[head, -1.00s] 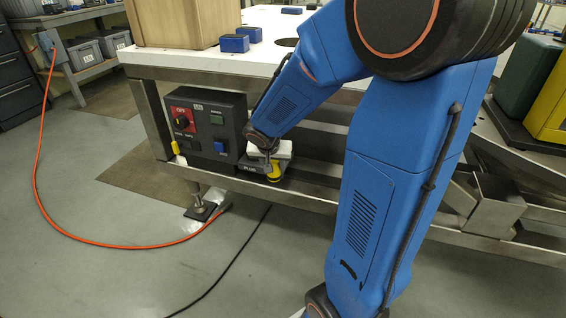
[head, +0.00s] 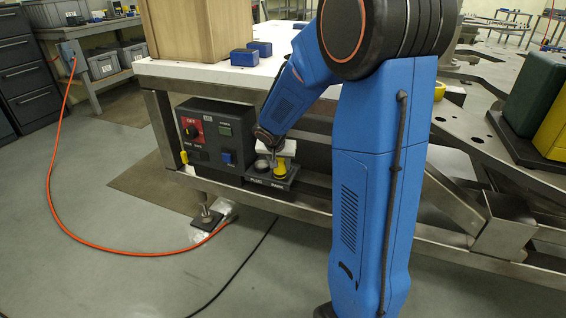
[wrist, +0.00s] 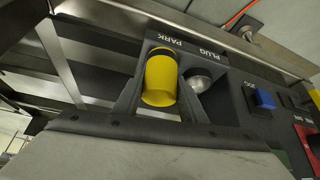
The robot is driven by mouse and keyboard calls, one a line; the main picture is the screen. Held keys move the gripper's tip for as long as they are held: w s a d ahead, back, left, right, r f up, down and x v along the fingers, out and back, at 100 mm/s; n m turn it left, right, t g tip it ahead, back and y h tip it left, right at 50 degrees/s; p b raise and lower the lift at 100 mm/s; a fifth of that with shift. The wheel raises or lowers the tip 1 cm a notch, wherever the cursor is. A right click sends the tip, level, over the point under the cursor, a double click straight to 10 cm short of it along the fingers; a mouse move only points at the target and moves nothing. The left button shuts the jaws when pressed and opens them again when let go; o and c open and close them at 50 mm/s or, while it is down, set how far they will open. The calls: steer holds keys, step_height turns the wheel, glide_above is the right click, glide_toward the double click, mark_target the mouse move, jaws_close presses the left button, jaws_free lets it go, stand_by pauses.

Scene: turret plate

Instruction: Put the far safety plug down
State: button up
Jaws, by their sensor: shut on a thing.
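The yellow safety plug (head: 280,169) is upright at the right-hand place of a small dark shelf (head: 258,183), beside the control panel. In the wrist view the plug (wrist: 160,80) stands at the place marked PARK. My gripper (wrist: 160,92) is shut on it, one dark finger on each side. In the head view my gripper (head: 277,158) reaches down to the plug from above. A bare round metal socket (wrist: 199,80) is at the place marked PLUG beside it. I cannot tell whether the plug's base rests on the shelf.
The control panel (head: 213,134) has a red-backed switch, a green and a blue button. A yellow piece (head: 184,157) is at its left edge. The white-topped bench (head: 190,70) carries a wooden box (head: 200,30) and blue blocks (head: 244,57). An orange cable (head: 52,180) lies on the floor.

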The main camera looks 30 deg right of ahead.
steer(key=w+d, duration=0.1)
steer(key=w, duration=0.1)
steer(key=w+d, duration=0.2)
steer(key=shift+w+d, duration=0.1)
steer(key=shift+d, duration=0.2)
steer(key=x, duration=0.2)
steer(key=shift+f, duration=0.9)
steer(key=shift+f, duration=0.1)
steer(key=o, duration=1.2)
steer(key=shift+c, duration=0.2)
